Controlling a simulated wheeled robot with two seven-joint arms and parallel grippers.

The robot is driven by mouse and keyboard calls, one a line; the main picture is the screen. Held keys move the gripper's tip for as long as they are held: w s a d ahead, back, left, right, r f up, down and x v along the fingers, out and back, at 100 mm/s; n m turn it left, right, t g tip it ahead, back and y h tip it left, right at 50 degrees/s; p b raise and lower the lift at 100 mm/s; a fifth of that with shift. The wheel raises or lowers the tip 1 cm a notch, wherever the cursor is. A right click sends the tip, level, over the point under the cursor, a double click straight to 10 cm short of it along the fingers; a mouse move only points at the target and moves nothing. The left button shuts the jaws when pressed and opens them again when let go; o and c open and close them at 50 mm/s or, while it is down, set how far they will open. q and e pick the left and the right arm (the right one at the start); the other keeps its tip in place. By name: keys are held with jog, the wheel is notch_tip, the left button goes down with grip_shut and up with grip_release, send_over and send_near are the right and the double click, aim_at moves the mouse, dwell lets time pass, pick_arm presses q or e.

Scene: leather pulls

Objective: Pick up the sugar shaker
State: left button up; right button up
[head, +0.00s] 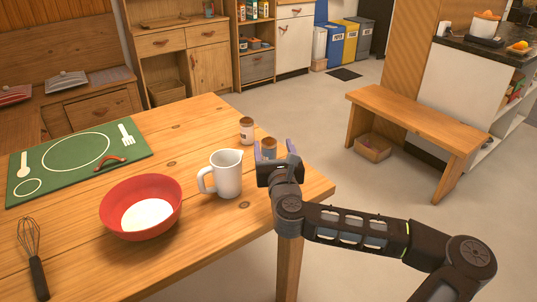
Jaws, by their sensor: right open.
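Two small shakers with brown lids stand near the table's right edge. One pale shaker (247,132) stands clear, to the left of my right gripper. The other shaker (268,146) shows between the fingers of my right gripper (273,150), with its lower part hidden by the gripper. The labels are too small to read, so I cannot tell which one holds sugar. My right gripper is open, and I cannot tell whether either finger touches the shaker. My left gripper is not in view.
A white pitcher (228,174) stands just left of my right gripper on the wooden table (85,235). A red bowl (140,222) with white contents, a whisk (35,262) and a green place mat (100,168) lie further left. A wooden bench (420,122) stands beyond, across open floor.

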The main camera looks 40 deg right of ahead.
jog(key=b, duration=0.3)
send_near(270, 156)
jog(key=x, duration=0.3)
jog(key=shift+f, duration=0.25)
jog(key=shift+w+d+r, duration=0.1)
jog(key=shift+w+d, duration=0.2)
jog(key=shift+w, duration=0.1)
jog(key=shift+w+d, duration=0.15)
jog(key=shift+w, duration=0.2)
jog(key=x, duration=0.5)
jog(key=shift+w+d, duration=0.2)
jog(key=shift+w, duration=0.15)
jog(key=shift+c, duration=0.5)
grip_shut()
